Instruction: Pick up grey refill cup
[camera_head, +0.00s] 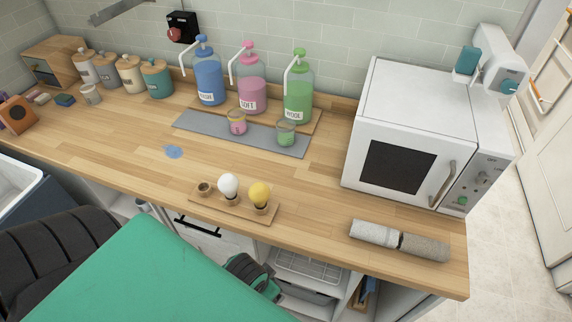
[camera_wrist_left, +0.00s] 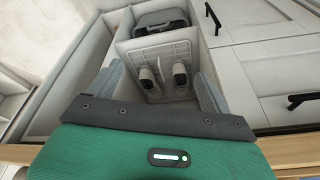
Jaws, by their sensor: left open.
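A small grey cup (camera_head: 91,94), which looks like the refill cup, stands on the wooden counter at the far left, in front of the lidded canisters. My left gripper (camera_wrist_left: 163,88) is open and empty in the left wrist view. It points down at the cabinet area below the counter, well away from the cup. The cup does not show in the left wrist view. My green arm covers the bottom of the head view. My right gripper is not in view.
Blue, pink and green pump bottles (camera_head: 251,83) stand at the back behind a grey mat (camera_head: 205,128) with two small cups. A wooden tray (camera_head: 225,208), rolled towels (camera_head: 399,240) and a white microwave (camera_head: 420,100) are on the counter. A blue spot (camera_head: 173,152) lies left of centre, with bare counter around it.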

